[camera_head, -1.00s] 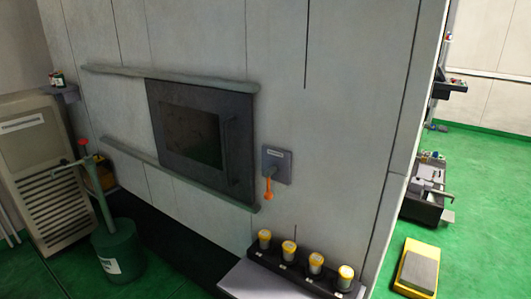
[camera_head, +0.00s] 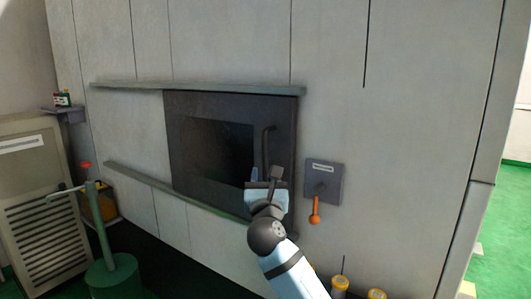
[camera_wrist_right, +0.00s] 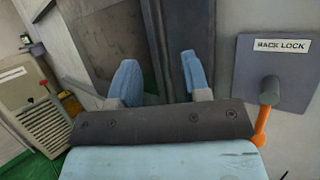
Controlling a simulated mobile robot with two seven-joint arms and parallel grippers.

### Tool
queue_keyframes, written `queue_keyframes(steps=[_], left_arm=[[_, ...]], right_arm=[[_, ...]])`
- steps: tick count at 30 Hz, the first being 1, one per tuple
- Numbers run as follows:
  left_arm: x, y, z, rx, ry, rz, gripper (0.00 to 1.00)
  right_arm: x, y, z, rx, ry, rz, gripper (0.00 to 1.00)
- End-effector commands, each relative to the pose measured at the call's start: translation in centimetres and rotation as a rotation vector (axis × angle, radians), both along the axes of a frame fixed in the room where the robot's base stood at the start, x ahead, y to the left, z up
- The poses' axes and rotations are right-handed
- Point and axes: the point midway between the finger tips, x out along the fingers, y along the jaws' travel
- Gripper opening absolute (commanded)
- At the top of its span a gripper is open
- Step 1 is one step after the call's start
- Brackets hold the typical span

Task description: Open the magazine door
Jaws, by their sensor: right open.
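The magazine door (camera_head: 183,150) is a dark grey panel with a dark window, set between two horizontal rails on the pale wall. It appears shut. Its upright bar handle (camera_head: 266,143) is near its right edge; it also shows in the right wrist view (camera_wrist_right: 152,35). My right gripper (camera_head: 264,177) is in front of the handle's lower part. In the right wrist view its blue fingers (camera_wrist_right: 160,76) are spread and the handle lines up between them; I cannot tell whether they touch it. My left gripper is not in view.
A grey plate (camera_head: 333,180) marked RACK LOCK, with an orange-ended lever (camera_head: 314,211) pointing down, is right of the door. Yellow-capped containers (camera_head: 340,283) stand below. A green canister (camera_head: 112,277) and a louvred cabinet (camera_head: 45,215) are at left.

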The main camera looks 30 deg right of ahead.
Motion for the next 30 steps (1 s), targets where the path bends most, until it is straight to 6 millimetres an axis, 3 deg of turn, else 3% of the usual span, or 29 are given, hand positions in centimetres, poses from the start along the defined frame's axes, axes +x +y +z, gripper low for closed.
queue_keyframes(steps=[9,15,28,30], left_arm=[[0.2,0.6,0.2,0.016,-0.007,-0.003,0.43],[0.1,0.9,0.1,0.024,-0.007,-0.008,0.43],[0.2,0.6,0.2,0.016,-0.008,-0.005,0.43],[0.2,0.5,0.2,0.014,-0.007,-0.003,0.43]], right_arm=[[5.3,-3.5,2.7,0.001,-0.001,0.0,0.43],[7.3,-4.9,3.6,0.001,0.0,0.003,0.43],[8.1,-5.3,4.0,0.002,0.0,0.004,0.43],[8.1,-5.3,3.9,0.002,0.0,0.004,0.27]])
